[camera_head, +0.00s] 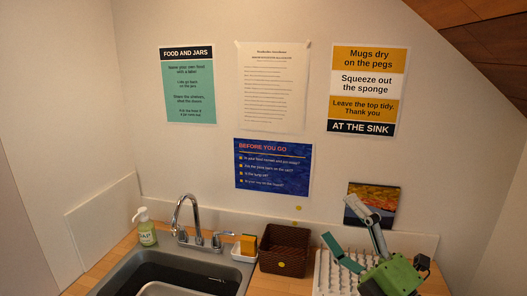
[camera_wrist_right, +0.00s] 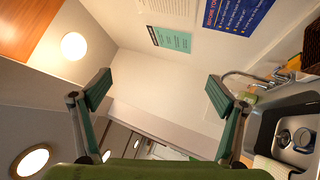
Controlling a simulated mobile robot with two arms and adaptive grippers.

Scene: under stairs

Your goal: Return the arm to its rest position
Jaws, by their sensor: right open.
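My right gripper (camera_head: 352,236) is at the lower right of the head view, raised over the white drying rack on the counter. Its green fingers are spread wide. In the right wrist view the two fingers (camera_wrist_right: 158,92) stand well apart, with only wall and ceiling showing between them, so it is open and empty. My left gripper does not show in either view.
A steel sink (camera_head: 172,272) with a tap (camera_head: 183,212) is at lower left. A soap bottle (camera_head: 146,228), a sponge (camera_head: 248,244) in a white holder, a brown basket (camera_head: 284,250) and the drying rack (camera_head: 322,275) line the counter. Walls and a sloped wooden ceiling (camera_head: 485,40) enclose it.

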